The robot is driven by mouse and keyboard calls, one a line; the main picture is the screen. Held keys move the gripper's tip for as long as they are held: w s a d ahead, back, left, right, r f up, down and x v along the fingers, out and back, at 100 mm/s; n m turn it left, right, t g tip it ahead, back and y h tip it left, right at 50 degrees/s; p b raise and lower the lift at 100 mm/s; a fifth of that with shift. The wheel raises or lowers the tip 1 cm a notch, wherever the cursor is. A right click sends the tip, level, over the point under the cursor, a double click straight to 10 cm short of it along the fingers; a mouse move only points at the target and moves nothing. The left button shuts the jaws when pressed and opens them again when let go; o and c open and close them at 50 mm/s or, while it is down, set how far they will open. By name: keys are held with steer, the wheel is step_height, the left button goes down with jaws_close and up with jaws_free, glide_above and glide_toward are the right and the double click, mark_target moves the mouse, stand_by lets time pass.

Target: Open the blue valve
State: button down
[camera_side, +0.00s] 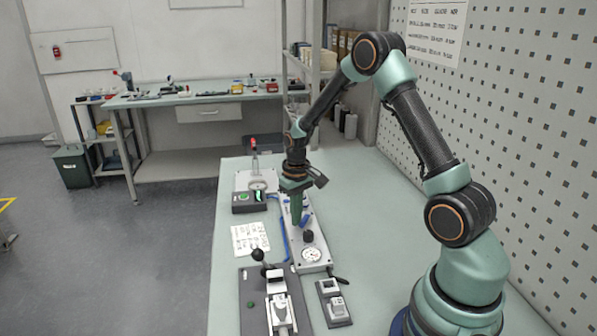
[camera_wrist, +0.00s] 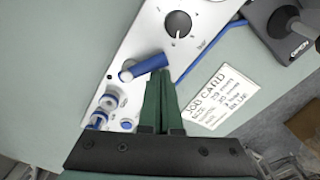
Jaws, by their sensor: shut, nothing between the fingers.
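The blue valve shows in the wrist view as a blue lever handle (camera_wrist: 150,65) with a pale round end, lying slantwise across the white panel (camera_wrist: 133,42). My gripper (camera_wrist: 161,76) is shut and empty, its green fingers together. The fingertips are right beside the right end of the blue handle; I cannot tell whether they touch it. In the side view my gripper (camera_side: 297,222) points down over the white panel (camera_side: 293,246), and the fingers mostly hide the valve there.
A black knob (camera_side: 308,236) and a round dial (camera_side: 311,254) sit on the panel's near part. Blue-and-white fittings (camera_wrist: 108,101) are beside the valve. A blue hose (camera_side: 284,240) runs along the panel. A job card (camera_side: 250,239) lies left. A black-knobbed lever (camera_side: 258,255) stands nearer.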

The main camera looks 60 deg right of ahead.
steer(key=shift+s, duration=0.1)
steer(key=shift+s+a, duration=0.1)
steer(key=shift+s, duration=0.25)
stand_by(0.3)
steer(key=shift+s, duration=0.45)
steer(key=shift+a, duration=0.2)
steer(key=shift+r, duration=3.5)
